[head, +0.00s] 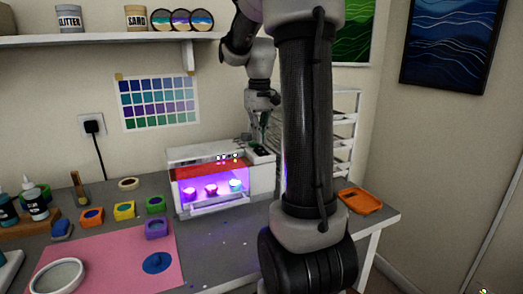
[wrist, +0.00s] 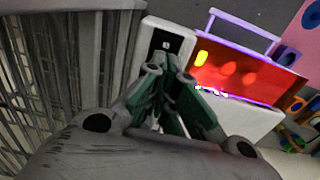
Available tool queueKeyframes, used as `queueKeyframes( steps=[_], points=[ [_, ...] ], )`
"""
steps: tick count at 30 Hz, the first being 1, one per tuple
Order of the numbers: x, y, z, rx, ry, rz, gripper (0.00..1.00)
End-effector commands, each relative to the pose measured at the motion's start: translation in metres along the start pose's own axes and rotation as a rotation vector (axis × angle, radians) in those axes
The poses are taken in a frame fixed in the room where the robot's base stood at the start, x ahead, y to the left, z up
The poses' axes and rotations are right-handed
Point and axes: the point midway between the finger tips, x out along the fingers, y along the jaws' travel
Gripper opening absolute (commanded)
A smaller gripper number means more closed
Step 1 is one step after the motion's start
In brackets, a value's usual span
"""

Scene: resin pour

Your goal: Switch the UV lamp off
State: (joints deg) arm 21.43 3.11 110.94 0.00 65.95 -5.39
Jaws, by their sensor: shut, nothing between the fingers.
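The UV lamp (head: 180,207) is a white box with a red window on the grey bench, glowing purple inside with small cups under the light. In the wrist view its red window (wrist: 245,72) lies right of my fingers, edged in purple. A dark switch plate (wrist: 167,42) is set in the white side housing, just beyond my fingertips. My gripper (wrist: 172,66) is shut and empty, its green-padded fingers pointing at this plate. In the head view my gripper (head: 262,138) is above the lamp's right end; whether it touches the switch I cannot tell.
A white rack (head: 345,130) stands close on the right. An orange tray (head: 360,201) lies at the bench's right end. Coloured moulds (head: 124,211) and a pink mat (head: 105,262) are on the left. My arm hides part of the bench.

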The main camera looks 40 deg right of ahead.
Motion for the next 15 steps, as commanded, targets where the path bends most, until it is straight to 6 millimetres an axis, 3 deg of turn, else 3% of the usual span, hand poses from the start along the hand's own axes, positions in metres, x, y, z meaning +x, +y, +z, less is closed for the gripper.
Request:
queueKeyframes(
  steps=[15],
  points=[
    [0.0078,0.0000,-0.0003,0.000,0.000,0.000,0.00]
  ],
)
